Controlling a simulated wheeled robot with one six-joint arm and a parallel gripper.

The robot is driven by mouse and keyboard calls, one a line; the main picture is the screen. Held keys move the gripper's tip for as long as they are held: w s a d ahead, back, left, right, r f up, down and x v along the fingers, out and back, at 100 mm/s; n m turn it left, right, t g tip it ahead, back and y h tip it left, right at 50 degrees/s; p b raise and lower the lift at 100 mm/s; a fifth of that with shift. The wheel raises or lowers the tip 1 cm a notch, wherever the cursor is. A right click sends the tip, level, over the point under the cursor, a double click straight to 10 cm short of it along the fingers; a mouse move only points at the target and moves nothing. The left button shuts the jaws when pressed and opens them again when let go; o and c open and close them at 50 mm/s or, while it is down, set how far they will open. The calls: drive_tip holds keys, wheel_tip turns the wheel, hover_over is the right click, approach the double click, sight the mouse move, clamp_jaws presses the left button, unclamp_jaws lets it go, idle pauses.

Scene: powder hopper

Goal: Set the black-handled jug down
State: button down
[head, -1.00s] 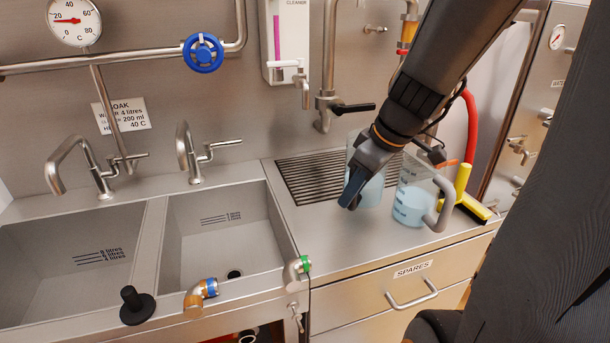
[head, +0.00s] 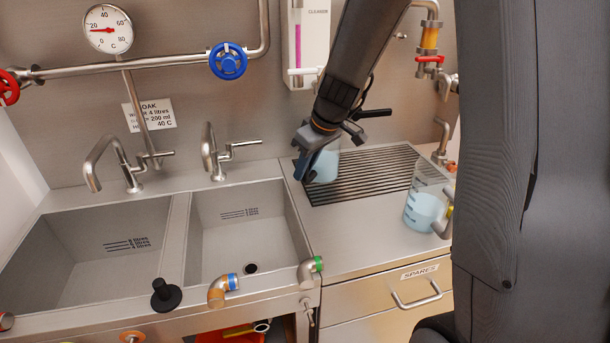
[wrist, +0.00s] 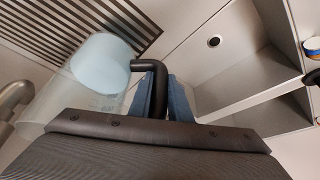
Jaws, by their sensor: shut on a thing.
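The black-handled jug (head: 326,166) is a clear jug with pale blue liquid, at the left end of the drain grille, partly hidden behind my gripper (head: 304,172). In the wrist view the jug (wrist: 98,68) is at the left, and its black handle (wrist: 152,68) is between the blue fingers of my gripper (wrist: 168,98). My gripper is shut on that handle. The jug is over or on the grille (head: 372,178); I cannot tell whether its base touches.
The right sink basin (head: 240,232) is just left of the grille. The counter in front of the grille (head: 350,238) is clear.

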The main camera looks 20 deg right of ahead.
sight(304, 182)
drive_tip(key=shift+f+p, duration=0.5)
drive_tip(key=shift+f, duration=1.25)
drive_tip(key=shift+f+b, duration=0.2)
drive_tip(key=shift+b, duration=0.1)
drive_tip(key=c, duration=1.6)
unclamp_jaws()
drive_tip(key=shift+c, duration=0.2)
drive_tip(key=shift+r, duration=0.15)
